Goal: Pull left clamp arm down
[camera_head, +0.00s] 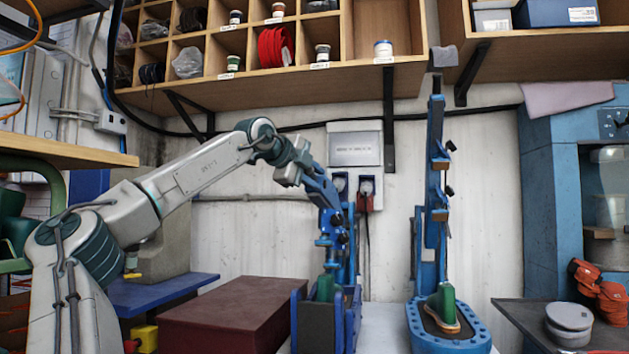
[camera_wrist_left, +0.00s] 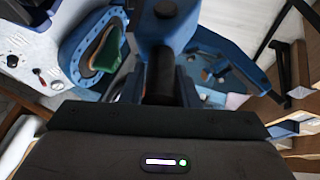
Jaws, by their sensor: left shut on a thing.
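The left clamp (camera_head: 325,325) is blue, with a box-like base on the work surface and a green block (camera_head: 325,288) inside it. Its blue clamp arm (camera_head: 322,190) slants from the upper left down to the right above the base. My left gripper (camera_head: 296,172) is shut on the upper end of this arm. In the left wrist view, a dark handle (camera_wrist_left: 160,72) runs from my gripper toward the blue clamp arm (camera_wrist_left: 167,28); the fingertips are largely hidden there. My right gripper is not in view.
The right clamp (camera_head: 440,338) stands beside it with its tall arm (camera_head: 435,185) upright and a green last (camera_head: 446,303) on its base. A dark red box (camera_head: 225,310) lies left of the left clamp. A wooden shelf (camera_head: 330,72) hangs above; a blue machine (camera_head: 548,200) stands right.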

